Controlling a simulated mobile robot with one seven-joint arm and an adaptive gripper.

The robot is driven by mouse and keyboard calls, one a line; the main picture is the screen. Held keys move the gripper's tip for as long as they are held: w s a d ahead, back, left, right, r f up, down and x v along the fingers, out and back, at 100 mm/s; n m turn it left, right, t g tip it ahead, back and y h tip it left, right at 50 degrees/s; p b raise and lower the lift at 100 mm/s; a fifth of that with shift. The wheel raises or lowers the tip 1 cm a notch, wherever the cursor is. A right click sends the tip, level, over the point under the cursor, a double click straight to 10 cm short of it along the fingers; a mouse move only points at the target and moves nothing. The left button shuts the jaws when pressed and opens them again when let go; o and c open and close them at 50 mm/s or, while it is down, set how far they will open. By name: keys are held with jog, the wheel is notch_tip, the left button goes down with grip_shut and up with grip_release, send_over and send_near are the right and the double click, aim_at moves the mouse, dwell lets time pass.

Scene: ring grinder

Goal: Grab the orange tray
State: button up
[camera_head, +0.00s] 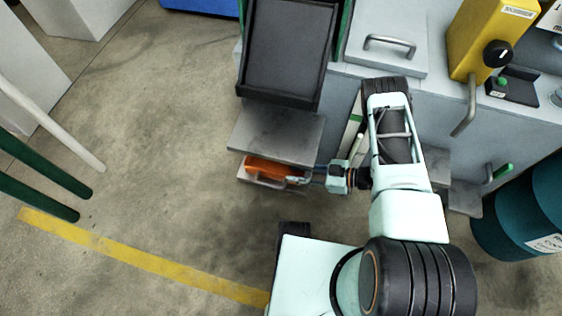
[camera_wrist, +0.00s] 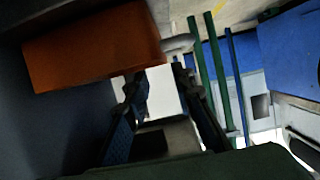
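The orange tray (camera_head: 268,167) sits low in the head view, below a grey metal shelf (camera_head: 280,133) of the machine. A grey bar that looks like its handle (camera_head: 262,183) shows along its near side. My gripper (camera_head: 302,179) is at the tray's right end, pointing left. In the wrist view the tray (camera_wrist: 95,45) fills the upper left, with a grey bar (camera_wrist: 178,43) at its right end. My gripper's two fingers (camera_wrist: 158,82) are apart with nothing visible between them. The tray lies beside the fingers, not between them. Whether a finger touches it cannot be told.
A black sloped chute (camera_head: 289,50) stands above the shelf. The grey machine body (camera_head: 440,110) with a yellow control box (camera_head: 488,40) is to the right. A teal barrel (camera_head: 520,215) stands at the far right. The floor to the left is open, with a yellow line (camera_head: 140,258).

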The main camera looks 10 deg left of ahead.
aim_at(272, 173)
jog(key=b+x, duration=0.1)
jog(key=x, duration=0.5)
jog(key=b+x, duration=0.1)
jog(key=x, duration=0.2)
jog(key=shift+s+a+f+b, duration=0.1)
jog(key=shift+s+f+b, duration=0.05)
jog(key=shift+s+b, duration=0.2)
grip_shut()
jog(key=shift+w, duration=0.1)
